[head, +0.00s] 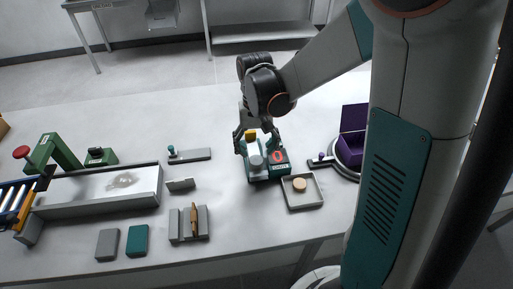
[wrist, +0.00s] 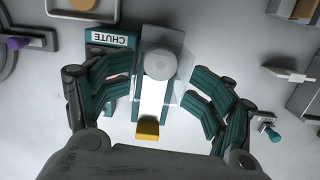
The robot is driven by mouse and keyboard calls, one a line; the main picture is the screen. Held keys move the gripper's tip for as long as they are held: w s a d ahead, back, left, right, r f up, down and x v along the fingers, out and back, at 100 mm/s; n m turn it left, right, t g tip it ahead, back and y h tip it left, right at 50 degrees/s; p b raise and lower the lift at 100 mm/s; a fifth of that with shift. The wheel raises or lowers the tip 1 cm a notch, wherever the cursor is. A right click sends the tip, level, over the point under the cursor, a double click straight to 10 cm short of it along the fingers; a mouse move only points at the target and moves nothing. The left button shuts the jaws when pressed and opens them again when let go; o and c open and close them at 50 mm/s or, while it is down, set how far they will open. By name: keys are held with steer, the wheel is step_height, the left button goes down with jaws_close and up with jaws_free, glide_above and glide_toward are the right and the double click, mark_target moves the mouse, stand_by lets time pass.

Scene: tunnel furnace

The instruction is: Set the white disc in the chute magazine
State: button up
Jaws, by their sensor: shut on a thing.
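The chute unit (head: 262,174) stands mid-table, a teal base with a pale channel and a "CHUTE" label (wrist: 110,39). A round whitish piece (wrist: 158,65) sits at the near end of its channel and also shows in the head view (head: 256,161). It looks like the white disc, but I cannot tell how deep it sits. A yellow block (wrist: 147,130) is at the other end of the channel, nearest my palm.
A shallow tray (head: 290,204) with a tan disc (head: 299,185) stands right of the chute. A purple box (head: 353,130) is further right. Left are a grey slotted block (head: 176,238), a long grey bed (head: 75,203) and a green press (head: 58,150). The table behind the chute is clear.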

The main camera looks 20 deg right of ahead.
steer(key=shift+o, duration=0.2)
steer(key=shift+w+d+f, duration=0.2)
steer(key=shift+f, duration=0.1)
steer(key=o, duration=1.6)
steer(key=shift+w, duration=0.15)
steer(key=shift+c, duration=0.2)
steer(key=shift+o, duration=1.4)
steer(key=shift+w+d+f, duration=0.1)
steer(key=shift+w+d, duration=0.05)
steer(key=shift+s+a, duration=0.2)
steer(key=shift+s, duration=0.05)
steer(key=shift+r, duration=0.2)
step_height(320, 180, up, 12)
steer(key=p, duration=0.8)
